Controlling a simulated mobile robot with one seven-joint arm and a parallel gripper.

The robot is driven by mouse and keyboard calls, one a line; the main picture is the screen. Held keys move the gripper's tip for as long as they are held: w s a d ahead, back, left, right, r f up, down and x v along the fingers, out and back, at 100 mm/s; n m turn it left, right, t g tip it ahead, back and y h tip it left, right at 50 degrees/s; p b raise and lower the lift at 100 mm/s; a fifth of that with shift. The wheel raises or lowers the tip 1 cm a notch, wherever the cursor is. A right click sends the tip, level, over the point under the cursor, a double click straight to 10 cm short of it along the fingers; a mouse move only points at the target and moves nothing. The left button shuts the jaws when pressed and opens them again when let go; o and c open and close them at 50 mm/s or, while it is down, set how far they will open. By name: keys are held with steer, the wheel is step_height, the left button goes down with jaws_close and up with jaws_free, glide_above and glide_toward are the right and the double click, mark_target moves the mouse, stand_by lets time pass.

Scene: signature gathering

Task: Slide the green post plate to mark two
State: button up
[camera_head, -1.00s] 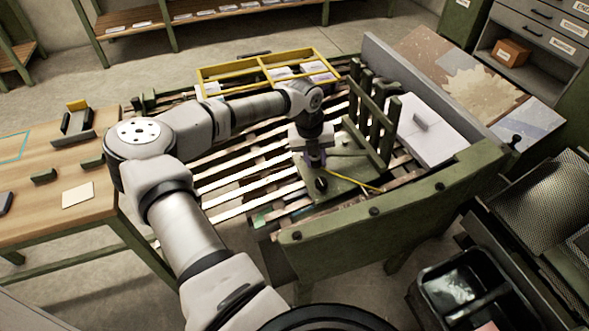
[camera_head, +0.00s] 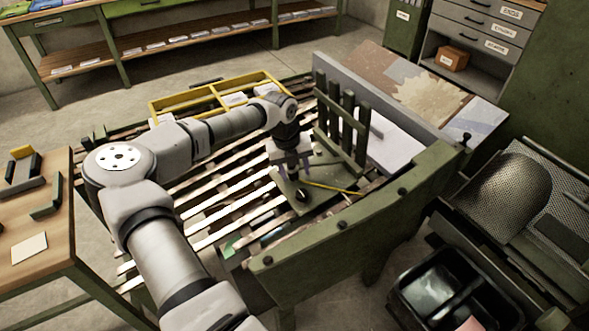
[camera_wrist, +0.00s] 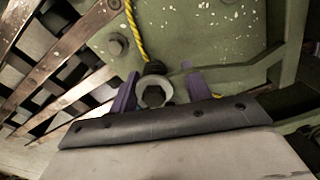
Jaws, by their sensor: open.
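The green post plate (camera_head: 325,176) lies on the slatted bed at its right side, with several upright green posts (camera_head: 342,118) along its far right edge. A yellow cord (camera_head: 332,188) runs across it. My gripper (camera_head: 292,172) points down over the plate's left part, beside a dark knob (camera_head: 301,195). In the wrist view my gripper's purple fingers (camera_wrist: 161,90) are open, one on each side of a round bolt-like knob (camera_wrist: 154,91) on the speckled green plate (camera_wrist: 215,35). I cannot tell whether they touch it. No mark two is readable.
The slatted bed (camera_head: 215,208) has a thick green front rail (camera_head: 345,232) and a grey back board (camera_head: 385,92). A white block (camera_head: 392,140) lies behind the posts. A yellow frame tray (camera_head: 185,102) stands at the far side. A black bin (camera_head: 440,285) is at lower right.

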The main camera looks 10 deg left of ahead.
step_height(320, 180, up, 14)
steer(key=a+b, duration=0.1)
steer(key=a, duration=0.1)
steer(key=shift+s+f+b, duration=0.15)
steer(key=shift+s+b, duration=0.25)
